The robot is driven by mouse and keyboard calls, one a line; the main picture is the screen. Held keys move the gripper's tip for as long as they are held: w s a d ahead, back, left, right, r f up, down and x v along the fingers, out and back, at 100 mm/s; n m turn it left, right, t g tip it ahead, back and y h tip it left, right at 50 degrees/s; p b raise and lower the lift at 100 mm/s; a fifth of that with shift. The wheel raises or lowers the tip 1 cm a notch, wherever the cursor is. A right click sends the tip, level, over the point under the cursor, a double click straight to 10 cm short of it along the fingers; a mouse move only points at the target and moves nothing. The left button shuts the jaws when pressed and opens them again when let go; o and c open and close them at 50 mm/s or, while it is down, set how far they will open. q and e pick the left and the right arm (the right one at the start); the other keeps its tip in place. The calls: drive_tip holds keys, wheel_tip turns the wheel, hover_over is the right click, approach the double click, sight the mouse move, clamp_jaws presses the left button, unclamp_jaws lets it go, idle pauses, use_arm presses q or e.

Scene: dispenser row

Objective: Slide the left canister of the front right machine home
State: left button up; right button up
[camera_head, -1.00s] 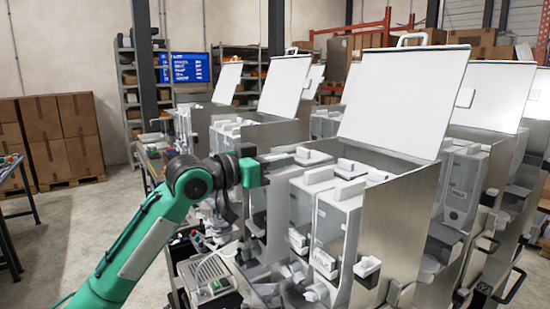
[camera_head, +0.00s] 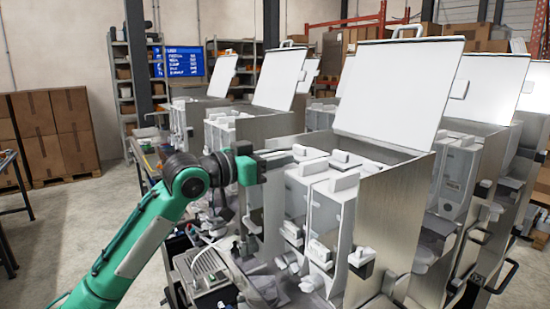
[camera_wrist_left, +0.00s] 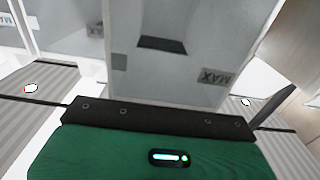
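The front right machine (camera_head: 392,225) has its white lid (camera_head: 398,90) raised. Its left canister (camera_head: 298,197) is a pale upright box with a white handle on top, beside a similar right canister (camera_head: 328,215). My left gripper (camera_head: 250,222) is at the front of this machine, left of the left canister, its fingers small and partly lost among other parts. In the left wrist view a translucent canister (camera_wrist_left: 175,65) with a MAX label is close ahead of the gripper's green body. Finger spacing and contact are unclear. My right gripper is not in view.
Other machines with raised lids stand behind (camera_head: 281,80) and to the right (camera_head: 488,88).

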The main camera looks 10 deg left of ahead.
use_arm(q)
drive_tip(key=shift+f, duration=0.15)
drive_tip(key=shift+a, duration=0.1)
drive_tip(key=shift+s+a+f+b, duration=0.1)
drive_tip(key=shift+s+a+b, duration=0.1)
drive_tip(key=shift+b, duration=0.15)
drive_tip(key=b+v, duration=0.6)
drive_tip(key=v, duration=0.7)
drive_tip(key=shift+s+r, duration=0.15)
drive_tip(key=shift+r, duration=0.1)
